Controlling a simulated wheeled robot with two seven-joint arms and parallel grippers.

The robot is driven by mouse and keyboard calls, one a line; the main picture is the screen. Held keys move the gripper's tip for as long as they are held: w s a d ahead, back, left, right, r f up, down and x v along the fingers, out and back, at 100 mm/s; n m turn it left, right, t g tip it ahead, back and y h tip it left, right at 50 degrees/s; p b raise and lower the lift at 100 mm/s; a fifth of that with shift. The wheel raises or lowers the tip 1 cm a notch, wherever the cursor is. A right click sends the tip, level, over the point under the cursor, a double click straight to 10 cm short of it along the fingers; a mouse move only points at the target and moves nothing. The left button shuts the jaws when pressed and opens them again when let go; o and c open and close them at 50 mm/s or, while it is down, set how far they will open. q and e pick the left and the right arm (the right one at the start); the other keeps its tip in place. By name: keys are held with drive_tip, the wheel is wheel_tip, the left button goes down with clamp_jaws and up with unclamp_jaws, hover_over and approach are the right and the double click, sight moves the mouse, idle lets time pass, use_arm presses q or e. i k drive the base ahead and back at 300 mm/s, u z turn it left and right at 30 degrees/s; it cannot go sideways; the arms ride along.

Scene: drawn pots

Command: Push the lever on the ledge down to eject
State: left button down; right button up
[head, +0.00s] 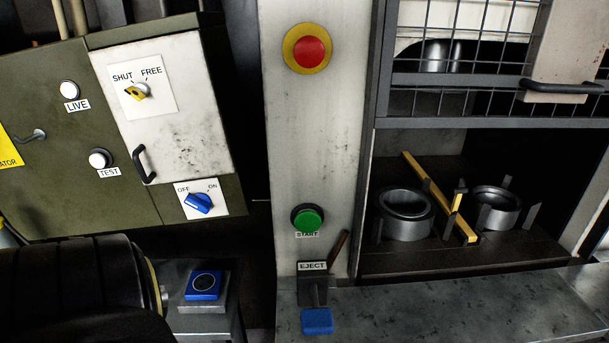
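The lever (317,320) stands on the grey ledge (450,306) at the bottom middle of the head view. Its end is a blue block, joined by a short dark arm to a dark housing labelled EJECT (312,283). The blue block shows low in front of the housing, near the ledge's front; I cannot tell whether it touches the ledge. Neither of my grippers is in view, and nothing is seen touching the lever.
A green START button (308,219) and red stop button (307,51) are on the pale column above. A brown stick (340,250) leans behind the housing. A blue pad (204,285) lies left. Two round pots (403,212) (496,206) stand in the right bay.

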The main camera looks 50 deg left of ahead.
sight(315, 321)
drive_tip(key=k, duration=0.6)
drive_tip(key=u, duration=0.7)
drive_tip(key=i, duration=0.5)
